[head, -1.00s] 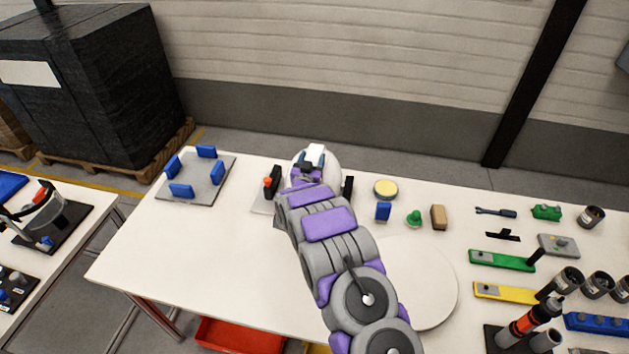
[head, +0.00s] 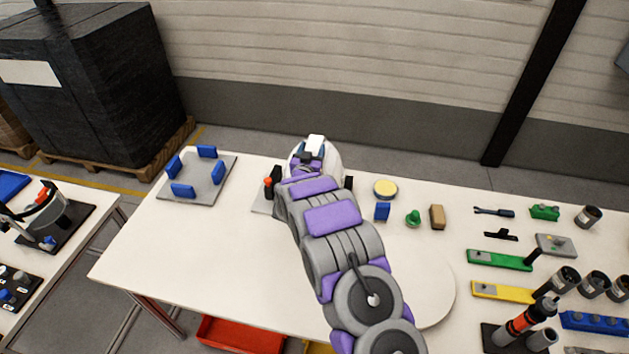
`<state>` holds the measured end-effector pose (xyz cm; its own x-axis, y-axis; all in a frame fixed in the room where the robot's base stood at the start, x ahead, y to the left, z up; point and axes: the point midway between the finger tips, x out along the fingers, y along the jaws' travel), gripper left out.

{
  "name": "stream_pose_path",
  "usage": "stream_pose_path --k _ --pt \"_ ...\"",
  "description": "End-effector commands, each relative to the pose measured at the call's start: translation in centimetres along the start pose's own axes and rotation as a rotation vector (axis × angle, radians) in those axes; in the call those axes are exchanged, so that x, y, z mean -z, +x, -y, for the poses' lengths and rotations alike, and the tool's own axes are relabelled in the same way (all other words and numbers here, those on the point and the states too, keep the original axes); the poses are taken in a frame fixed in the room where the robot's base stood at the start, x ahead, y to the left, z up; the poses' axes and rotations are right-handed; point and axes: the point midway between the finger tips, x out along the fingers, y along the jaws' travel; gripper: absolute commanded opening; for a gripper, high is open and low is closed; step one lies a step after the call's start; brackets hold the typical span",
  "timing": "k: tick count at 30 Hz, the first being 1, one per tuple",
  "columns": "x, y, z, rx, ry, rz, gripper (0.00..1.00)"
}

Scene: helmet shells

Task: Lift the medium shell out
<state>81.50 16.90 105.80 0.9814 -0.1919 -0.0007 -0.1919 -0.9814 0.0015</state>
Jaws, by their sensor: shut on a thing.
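A pale, rounded helmet shell (head: 332,158) shows around and behind my gripper at the back middle of the table. Most of it is hidden by my arm. My gripper (head: 313,152) is at the shell's upper part and shut on it; the fingertips are partly hidden. A grey base plate (head: 259,206) shows beneath, with a black clamp with a red tip (head: 269,186) on the left and a black block (head: 349,182) on the right. I cannot tell how far the shell is above the plate, nor read its size.
A grey plate with several blue blocks (head: 197,183) lies on the left. A yellow-topped disc (head: 385,188), blue block (head: 382,211), green knob (head: 413,218) and tan block (head: 437,217) stand just right. A round white disc (head: 436,291) lies in front. The left front table is clear.

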Motion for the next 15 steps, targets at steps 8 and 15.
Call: stream_pose_path --k 8,15 --pt "1.5 0.0 0.0 0.0 0.001 -0.003 0.17" --pt "2.6 0.0 0.0 0.0 0.001 -0.002 0.17"
